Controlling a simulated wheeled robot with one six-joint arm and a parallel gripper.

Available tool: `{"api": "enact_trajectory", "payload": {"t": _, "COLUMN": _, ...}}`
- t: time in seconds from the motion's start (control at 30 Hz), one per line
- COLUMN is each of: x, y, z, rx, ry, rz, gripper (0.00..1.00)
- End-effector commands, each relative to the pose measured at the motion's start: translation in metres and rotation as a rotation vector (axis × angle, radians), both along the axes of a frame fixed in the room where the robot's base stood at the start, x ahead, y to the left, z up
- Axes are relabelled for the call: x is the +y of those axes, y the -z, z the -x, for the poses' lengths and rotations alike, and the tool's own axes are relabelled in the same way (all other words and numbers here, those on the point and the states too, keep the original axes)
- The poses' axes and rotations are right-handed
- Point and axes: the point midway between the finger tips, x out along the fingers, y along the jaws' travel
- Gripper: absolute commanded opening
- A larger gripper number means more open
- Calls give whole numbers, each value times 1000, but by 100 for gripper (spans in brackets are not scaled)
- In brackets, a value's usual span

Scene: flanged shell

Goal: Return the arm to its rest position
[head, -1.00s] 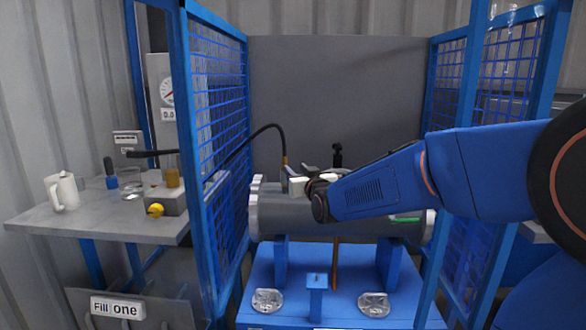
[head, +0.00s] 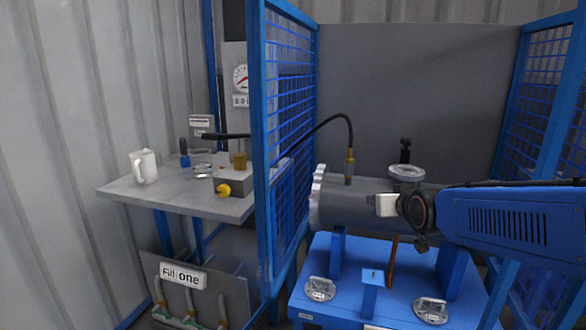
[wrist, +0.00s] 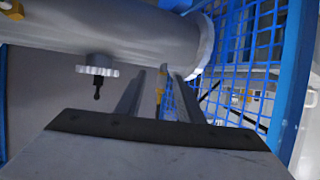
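My gripper (head: 376,205) is at the end of my blue arm, in front of the grey flanged shell (head: 330,203), pointing left. Its white body shows in the head view; its fingers do not stand out there. In the wrist view two grey fingers (wrist: 157,97) stand apart with nothing held between them. My arm hides the shell's right part in the head view.
A blue mesh guard (head: 290,120) stands left of the shell, another (head: 550,100) at the right. A black hose (head: 335,120) runs to the brass fitting (head: 349,168). A round flange with a black knob (head: 406,172) stands on the shell. A side bench (head: 170,195) is at left.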

Motion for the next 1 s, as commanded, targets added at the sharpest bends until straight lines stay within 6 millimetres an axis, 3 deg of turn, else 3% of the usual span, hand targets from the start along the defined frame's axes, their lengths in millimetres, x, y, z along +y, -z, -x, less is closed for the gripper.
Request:
{"api": "enact_trajectory", "payload": {"t": 0.4, "x": -26, "y": 84, "z": 193, "rx": 478, "ry": 33, "rz": 22, "gripper": 34}}
{"api": "enact_trajectory", "payload": {"t": 0.6, "x": -32, "y": 116, "z": 275, "rx": 669, "ry": 50, "rz": 28, "gripper": 34}}
{"api": "enact_trajectory", "payload": {"t": 0.8, "x": -35, "y": 130, "z": 313, "rx": 757, "ry": 57, "rz": 30, "gripper": 34}}
{"api": "enact_trajectory", "payload": {"t": 1.0, "x": -35, "y": 131, "z": 316, "rx": 767, "ry": 58, "rz": 29, "gripper": 31}}
